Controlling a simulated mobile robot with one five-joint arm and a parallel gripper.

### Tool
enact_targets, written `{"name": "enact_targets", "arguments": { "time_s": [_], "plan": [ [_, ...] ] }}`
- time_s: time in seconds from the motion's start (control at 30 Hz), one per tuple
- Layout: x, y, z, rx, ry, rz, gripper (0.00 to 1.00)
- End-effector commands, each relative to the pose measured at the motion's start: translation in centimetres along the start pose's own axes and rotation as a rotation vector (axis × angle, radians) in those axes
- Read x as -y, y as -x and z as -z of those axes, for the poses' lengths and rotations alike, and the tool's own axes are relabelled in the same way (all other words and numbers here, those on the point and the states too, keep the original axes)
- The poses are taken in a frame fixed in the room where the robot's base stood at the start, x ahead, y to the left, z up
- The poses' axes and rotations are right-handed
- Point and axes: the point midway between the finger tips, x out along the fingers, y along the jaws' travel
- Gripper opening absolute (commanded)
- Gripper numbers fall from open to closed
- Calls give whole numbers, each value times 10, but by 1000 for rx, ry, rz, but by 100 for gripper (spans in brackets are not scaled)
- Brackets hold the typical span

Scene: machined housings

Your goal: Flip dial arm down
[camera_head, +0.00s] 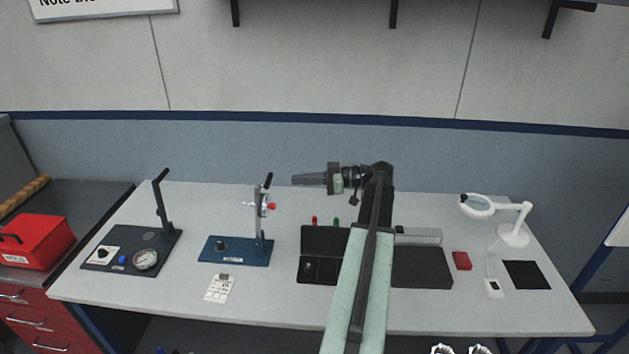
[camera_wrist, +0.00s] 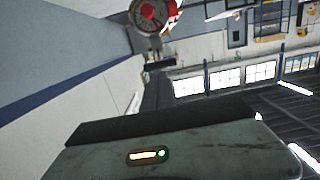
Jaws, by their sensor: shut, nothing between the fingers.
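A dial stand (camera_head: 236,250) with a blue base and a grey upright column is left of the table's middle. A round dial (camera_head: 262,205), seen nearly edge-on with a red knob, is on the column. A short black lever (camera_head: 267,181) tilts up at its top. I take this lever as the dial arm; it is raised. My gripper (camera_head: 295,180) is level, points left and is shut and empty, just right of the lever with a small gap in the picture. Depth is hard to judge. In the wrist view, a red-rimmed round dial (camera_wrist: 152,14) shows at the top edge, partly cut off.
A dark fixture (camera_head: 165,246) with a tall black arm (camera_head: 161,200) and a gauge (camera_head: 145,259) stands at left. A white card (camera_head: 219,288) lies in front of the dial stand. A black case (camera_head: 325,240) is below my gripper. A magnifier lamp (camera_head: 513,236) stands at right.

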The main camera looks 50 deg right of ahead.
Motion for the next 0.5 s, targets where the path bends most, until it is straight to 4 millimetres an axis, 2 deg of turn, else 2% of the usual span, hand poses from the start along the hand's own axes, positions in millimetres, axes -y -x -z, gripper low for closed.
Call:
{"name": "enact_targets", "arguments": {
  "time_s": [0.03,0.2,0.33,0.5],
  "plan": [
    [1,-12,-1,0,0,2,0],
    [1,-43,-1,0,1,2,0],
    [0,-56,0,0,0,2,0],
    [0,-62,0,0,0,0,0]
  ]
}}
